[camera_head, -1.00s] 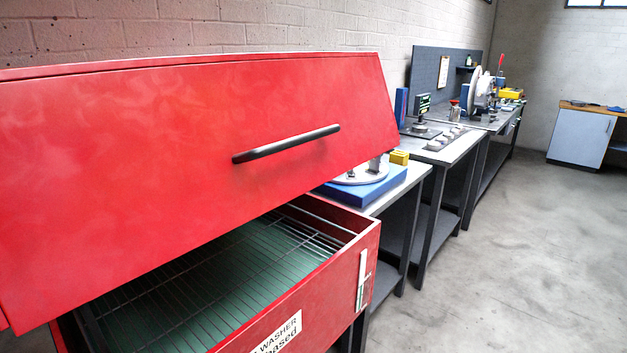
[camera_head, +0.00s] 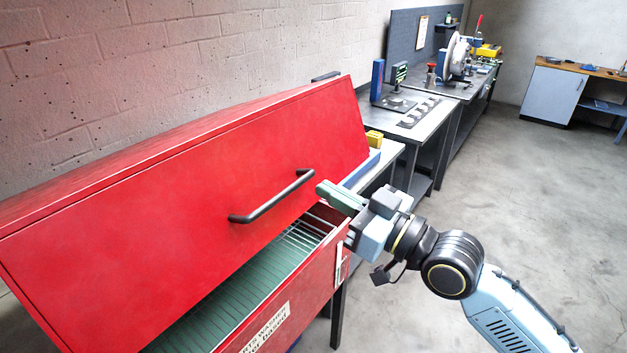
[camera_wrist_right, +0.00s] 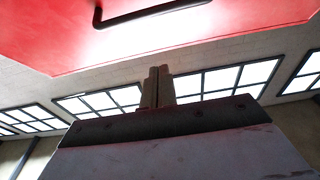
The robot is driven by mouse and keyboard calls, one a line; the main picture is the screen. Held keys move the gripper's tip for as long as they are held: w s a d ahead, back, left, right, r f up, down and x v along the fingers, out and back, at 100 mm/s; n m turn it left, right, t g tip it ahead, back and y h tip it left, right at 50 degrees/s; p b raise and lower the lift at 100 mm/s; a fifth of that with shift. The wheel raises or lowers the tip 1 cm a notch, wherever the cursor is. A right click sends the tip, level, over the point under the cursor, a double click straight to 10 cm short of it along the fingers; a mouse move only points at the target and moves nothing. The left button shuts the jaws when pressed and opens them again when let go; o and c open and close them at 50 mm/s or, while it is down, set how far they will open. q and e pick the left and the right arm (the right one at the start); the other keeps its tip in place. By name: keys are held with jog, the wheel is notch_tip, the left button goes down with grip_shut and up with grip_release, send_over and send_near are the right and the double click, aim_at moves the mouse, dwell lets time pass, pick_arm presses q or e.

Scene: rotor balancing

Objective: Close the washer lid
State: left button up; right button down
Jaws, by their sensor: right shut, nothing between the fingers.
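The red washer lid (camera_head: 200,210) is tilted partly open in the head view. Its black bar handle (camera_head: 272,198) is on the lid's front face. Below it the red washer tub (camera_head: 305,300) shows a wire rack (camera_head: 235,290) through the gap. My right gripper (camera_head: 322,190) is shut and empty, just right of the handle's right end, in front of the lid's lower right part. In the right wrist view the shut fingers (camera_wrist_right: 158,88) point up, below the lid (camera_wrist_right: 220,40) and its handle (camera_wrist_right: 150,14). I cannot tell whether they touch the lid. My left gripper is not in view.
Workbenches (camera_head: 425,115) with tools run along the wall behind the washer to the right. A blue and wood cabinet (camera_head: 552,92) stands at the far right. The concrete floor (camera_head: 500,190) on the right is clear.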

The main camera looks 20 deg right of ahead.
jog(key=r+p, duration=0.2)
send_over(293, 190)
jog(key=s, duration=0.2)
jog(key=f, duration=0.3)
jog(key=shift+a+f, duration=0.35)
jog(key=shift+f, duration=0.05)
jog(key=shift+s+d+f, duration=0.1)
jog(key=shift+s+f, duration=0.05)
jog(key=shift+f, duration=0.3)
